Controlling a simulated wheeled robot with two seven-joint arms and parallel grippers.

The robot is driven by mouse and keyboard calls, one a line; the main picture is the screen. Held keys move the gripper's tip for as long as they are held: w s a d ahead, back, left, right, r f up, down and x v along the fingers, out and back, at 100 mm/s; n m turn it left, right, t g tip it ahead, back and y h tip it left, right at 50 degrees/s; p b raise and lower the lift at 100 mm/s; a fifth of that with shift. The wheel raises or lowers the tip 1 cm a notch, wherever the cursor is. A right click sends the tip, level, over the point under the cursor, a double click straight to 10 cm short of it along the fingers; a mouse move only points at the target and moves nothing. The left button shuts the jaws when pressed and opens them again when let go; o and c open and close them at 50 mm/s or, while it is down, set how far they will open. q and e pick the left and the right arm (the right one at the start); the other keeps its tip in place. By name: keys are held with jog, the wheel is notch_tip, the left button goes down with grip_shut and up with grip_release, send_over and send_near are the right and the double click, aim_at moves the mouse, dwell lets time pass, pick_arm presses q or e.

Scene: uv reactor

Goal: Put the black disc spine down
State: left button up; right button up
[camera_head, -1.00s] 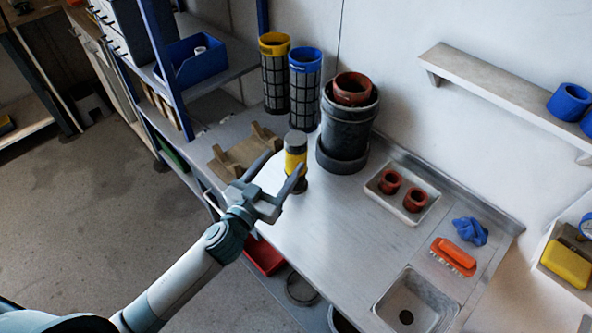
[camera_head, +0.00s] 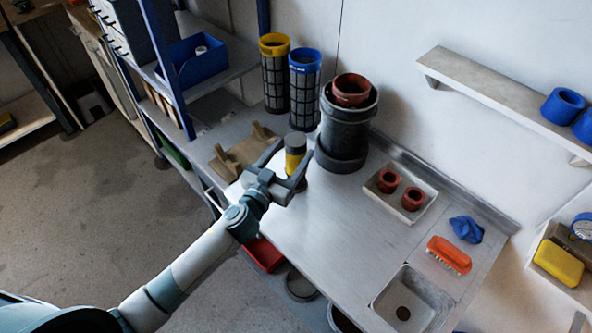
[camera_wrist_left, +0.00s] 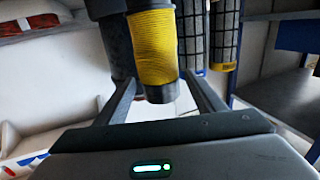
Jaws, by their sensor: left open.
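A small upright cylinder with a dark grey top and a yellow band (camera_head: 295,160) stands on the bench; I take it to be the black disc spine, though its name cannot be read. In the left wrist view, its yellow band (camera_wrist_left: 153,48) and dark lower end show between the fingers. My left gripper (camera_head: 290,157) is open, with one finger on each side of the cylinder. It also shows in the left wrist view (camera_wrist_left: 163,92). My right gripper is not in view.
A black housing (camera_head: 342,140) with a reddish ring stands just right of the cylinder. Yellow-topped (camera_head: 275,80) and blue-topped (camera_head: 305,95) mesh filters stand behind. A wooden cradle (camera_head: 240,155) is at left, a tray (camera_head: 428,202) at right. The bench's front middle (camera_head: 330,230) is clear.

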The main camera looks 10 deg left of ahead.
aim_at(292, 144)
pick_arm(q)
jog(key=shift+w+d, duration=0.1)
jog(key=shift+w, duration=0.3)
grip_shut()
dwell(0.4)
jog(key=shift+r, duration=1.9)
jog(key=s+d+r+b, duration=0.2)
jog(key=s+d+r, duration=0.3)
jog(key=d, duration=0.5)
notch_tip(292, 144, up, 2)
jog(key=shift+d+r+b, duration=0.15)
jog(key=shift+d+b, duration=0.1)
jog(key=shift+b, duration=0.1)
jog(key=shift+s, duration=0.1)
